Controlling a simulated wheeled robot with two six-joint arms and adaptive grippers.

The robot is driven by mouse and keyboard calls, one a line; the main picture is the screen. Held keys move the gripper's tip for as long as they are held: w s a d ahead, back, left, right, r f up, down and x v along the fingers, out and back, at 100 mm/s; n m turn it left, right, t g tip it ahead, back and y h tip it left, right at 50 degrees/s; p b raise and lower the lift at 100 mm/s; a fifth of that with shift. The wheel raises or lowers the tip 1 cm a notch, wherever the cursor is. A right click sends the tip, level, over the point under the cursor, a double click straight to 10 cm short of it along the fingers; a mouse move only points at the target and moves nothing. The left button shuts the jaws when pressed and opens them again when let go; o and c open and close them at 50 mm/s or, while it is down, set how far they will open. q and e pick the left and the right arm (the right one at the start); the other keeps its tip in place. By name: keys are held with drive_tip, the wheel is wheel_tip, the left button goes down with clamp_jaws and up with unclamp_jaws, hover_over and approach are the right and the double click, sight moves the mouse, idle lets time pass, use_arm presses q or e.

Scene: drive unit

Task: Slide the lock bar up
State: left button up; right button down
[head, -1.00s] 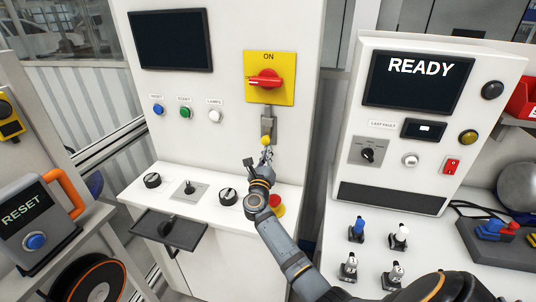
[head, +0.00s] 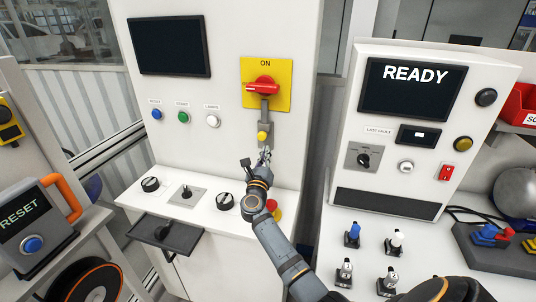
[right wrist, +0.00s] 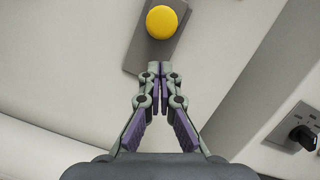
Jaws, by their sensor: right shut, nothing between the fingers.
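The lock bar (head: 264,108) is a thin grey bar under the red rotary handle (head: 263,87) on the yellow ON plate (head: 284,70). Its upper end now lies over the plate and reaches up to the handle. Its yellow knob (head: 262,136) is on the grey guide (head: 270,129) below; the knob also shows at the top of the right wrist view (right wrist: 162,22). My right gripper (head: 265,153) is shut and empty just below the knob. In the wrist view its fingertips (right wrist: 160,68) are apart from the knob. My left gripper is out of view.
A ledge with black knobs (head: 150,184) and a red mushroom button (head: 272,205) lies under my right arm. A READY console (head: 412,90) stands to the right, with several small toggles in front. A RESET box (head: 30,222) is at the left.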

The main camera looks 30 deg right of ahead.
use_arm(q)
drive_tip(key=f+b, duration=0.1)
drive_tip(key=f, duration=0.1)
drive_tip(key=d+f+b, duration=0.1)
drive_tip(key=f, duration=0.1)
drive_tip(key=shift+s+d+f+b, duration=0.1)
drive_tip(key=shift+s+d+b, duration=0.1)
drive_tip(key=shift+b, duration=0.2)
use_arm(e)
drive_tip(key=d+f+v, duration=0.1)
drive_tip(key=v, duration=0.9)
drive_tip(key=shift+s+f, duration=0.15)
drive_tip(key=shift+s, duration=0.15)
